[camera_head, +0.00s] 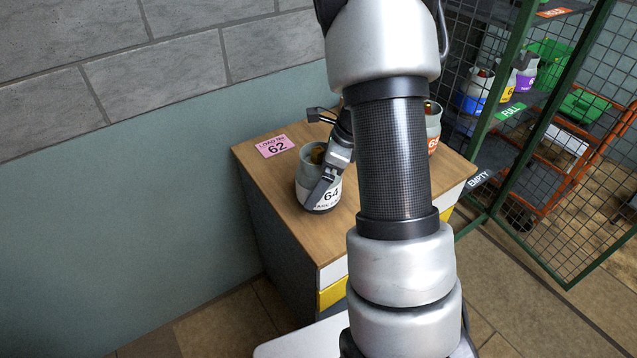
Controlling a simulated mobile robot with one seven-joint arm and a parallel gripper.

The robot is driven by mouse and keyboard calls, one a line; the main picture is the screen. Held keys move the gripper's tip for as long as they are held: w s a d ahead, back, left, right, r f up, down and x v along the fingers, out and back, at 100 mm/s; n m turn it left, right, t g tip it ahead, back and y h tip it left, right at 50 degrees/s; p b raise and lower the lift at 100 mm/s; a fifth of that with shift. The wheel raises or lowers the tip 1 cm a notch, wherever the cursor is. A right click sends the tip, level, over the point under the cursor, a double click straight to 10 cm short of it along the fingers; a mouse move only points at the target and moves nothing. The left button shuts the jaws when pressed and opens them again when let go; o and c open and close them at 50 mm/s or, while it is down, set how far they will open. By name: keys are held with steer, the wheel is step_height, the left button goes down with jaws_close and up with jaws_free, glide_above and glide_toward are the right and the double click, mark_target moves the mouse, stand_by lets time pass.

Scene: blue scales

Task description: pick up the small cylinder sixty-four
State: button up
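The small cylinder sixty-four (332,197) stands upright on a wooden-topped cabinet (288,225). It is pale grey with a white label reading 64 and a brass valve at the top. My gripper (322,182) reaches down at it from the upper right. One dark finger lies across the front of the cylinder, over its upper body and beside the label. The other finger is hidden, so I cannot tell whether the fingers touch or grip it. The cylinder's base appears to be on the tabletop.
A pink card reading 62 (276,146) lies behind the cylinder. Another cylinder with an orange label (433,142) stands at the right, partly behind my arm. A green mesh cage (545,190) with more cylinders is at the right. A wall borders the cabinet's left side.

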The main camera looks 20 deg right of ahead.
mark_target(314, 151)
steer(key=c, duration=1.5)
step_height(314, 151, up, 10)
steer(key=shift+w+p, duration=0.1)
steer(key=shift+p, duration=0.85)
steer(key=shift+a+n+p, duration=0.3)
steer(key=shift+a+n, duration=0.1)
steer(key=shift+n, duration=0.2)
steer(key=s+a+n+g+h+p, duration=0.1)
steer(key=a+n+g+p, duration=0.1)
steer(key=n, duration=0.6)
steer(key=s+a+n+g+h+p, duration=0.1)
steer(key=s+a+n+g+p, duration=0.1)
steer(key=a+n, duration=0.2)
steer(key=s+a+n+g+h+p, duration=0.1)
steer(key=a+n+g+p, duration=0.1)
steer(key=n, duration=0.9)
steer(key=shift+s+a+n+g+h+p, duration=0.3)
steer(key=shift+s+a+g, duration=0.1)
steer(key=shift+a, duration=0.25)
